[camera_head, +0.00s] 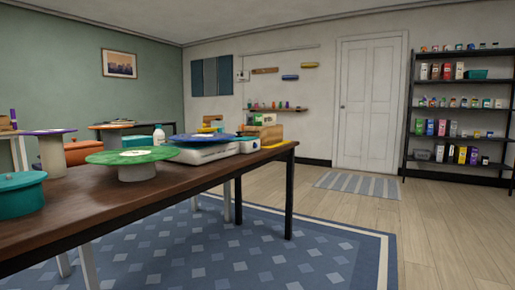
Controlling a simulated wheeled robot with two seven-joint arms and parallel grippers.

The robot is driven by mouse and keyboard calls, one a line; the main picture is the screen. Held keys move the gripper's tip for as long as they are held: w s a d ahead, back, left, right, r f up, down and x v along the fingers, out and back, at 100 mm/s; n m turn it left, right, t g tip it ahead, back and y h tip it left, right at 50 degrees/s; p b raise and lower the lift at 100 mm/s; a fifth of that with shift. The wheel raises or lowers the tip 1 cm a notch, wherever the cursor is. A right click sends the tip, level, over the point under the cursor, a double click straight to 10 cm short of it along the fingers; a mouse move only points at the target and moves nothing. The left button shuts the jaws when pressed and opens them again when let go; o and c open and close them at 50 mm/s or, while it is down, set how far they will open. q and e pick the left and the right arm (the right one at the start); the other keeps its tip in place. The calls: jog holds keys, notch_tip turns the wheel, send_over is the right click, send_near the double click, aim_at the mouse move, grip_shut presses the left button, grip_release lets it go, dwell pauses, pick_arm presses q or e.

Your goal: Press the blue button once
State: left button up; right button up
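A wide blue disc (202,138), which looks like the blue button, is on the brown table toward its far end. It shows just behind and above a white flat device (205,153), which hides whatever supports it. A green disc (132,156) on a short pale cylinder stands nearer, to its left. A purple disc (53,132) on a taller pale cylinder stands farther left. Neither of my grippers is in view.
The brown table (90,205) runs from the lower left to the middle. A teal round container (20,196) stands at its near left. Small boxes crowd its far end. A blue rug (250,262) lies beside it. Open floor (445,225) lies to the right, before a shelf (458,82).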

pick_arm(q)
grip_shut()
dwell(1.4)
